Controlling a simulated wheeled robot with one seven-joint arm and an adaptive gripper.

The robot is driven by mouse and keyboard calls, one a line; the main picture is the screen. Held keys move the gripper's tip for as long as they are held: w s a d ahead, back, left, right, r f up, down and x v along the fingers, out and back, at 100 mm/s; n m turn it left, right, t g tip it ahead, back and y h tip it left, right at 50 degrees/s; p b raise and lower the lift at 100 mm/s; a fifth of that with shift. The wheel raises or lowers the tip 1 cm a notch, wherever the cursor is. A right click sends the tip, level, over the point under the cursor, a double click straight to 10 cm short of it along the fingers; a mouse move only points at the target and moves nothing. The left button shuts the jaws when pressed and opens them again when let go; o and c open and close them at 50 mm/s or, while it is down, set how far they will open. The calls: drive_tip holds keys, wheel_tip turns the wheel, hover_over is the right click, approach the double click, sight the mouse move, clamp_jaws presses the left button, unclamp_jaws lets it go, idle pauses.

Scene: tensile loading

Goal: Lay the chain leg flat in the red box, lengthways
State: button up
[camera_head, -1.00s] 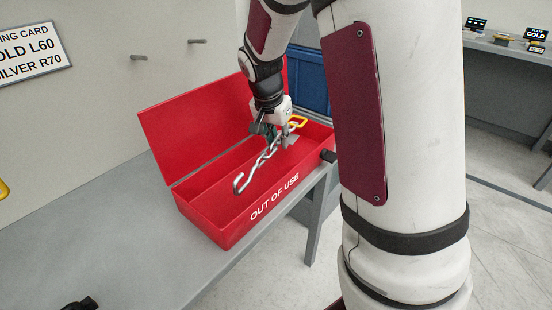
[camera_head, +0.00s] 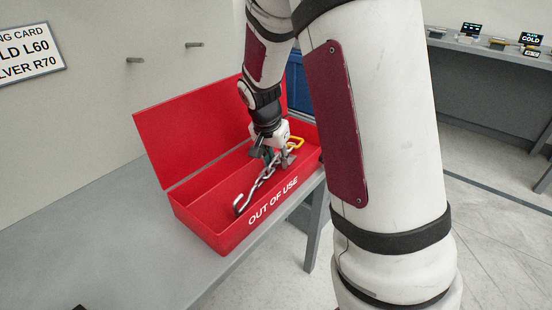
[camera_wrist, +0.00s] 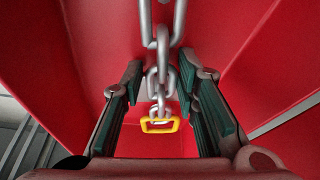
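The red box (camera_head: 196,199) stands open on the grey bench with its lid tilted up at the back and "OUT OF USE" on its front wall. The chain leg (camera_head: 262,182) is a run of silver links with a hook (camera_head: 239,204) towards the box's left end and a yellow end link (camera_head: 297,141) towards the right. It lies roughly along the box's length, inside its outline. My gripper (camera_head: 272,158) is down in the box over the chain. In the wrist view, the open fingers (camera_wrist: 164,100) stand either side of the chain (camera_wrist: 162,75), with gaps showing. The yellow link also shows there (camera_wrist: 160,125).
The grey bench (camera_head: 110,225) is clear to the left of the box. Two pegs (camera_head: 165,52) and a card (camera_head: 28,52) are on the wall behind. A blue container (camera_head: 296,80) shows behind the box, partly hidden by my arm.

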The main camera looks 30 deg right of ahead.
sight(270, 167)
drive_tip(key=shift+r, duration=0.1)
drive_tip(key=p+v, duration=0.3)
drive_tip(key=v, duration=0.9)
drive_tip(key=s+a+r+n+y, duration=0.1)
drive_tip(key=s+a+r+n, duration=0.1)
drive_tip(key=s, duration=0.8)
drive_tip(key=s+a+r+n+y, duration=0.1)
drive_tip(key=s+a+n, duration=0.4)
drive_tip(key=s, duration=0.6)
drive_tip(key=s+a+r+n+g+y, duration=0.1)
drive_tip(key=s+a+r+n, duration=0.2)
drive_tip(key=s, duration=0.8)
drive_tip(key=shift+a+n, duration=0.75)
drive_tip(key=shift+n, duration=0.15)
drive_tip(key=shift+s, duration=0.1)
wheel_tip(270, 167, up, 20)
drive_tip(key=t+p, duration=0.3)
drive_tip(key=p, duration=1.5)
drive_tip(key=shift+a, duration=0.15)
drive_tip(key=shift+f, duration=0.2)
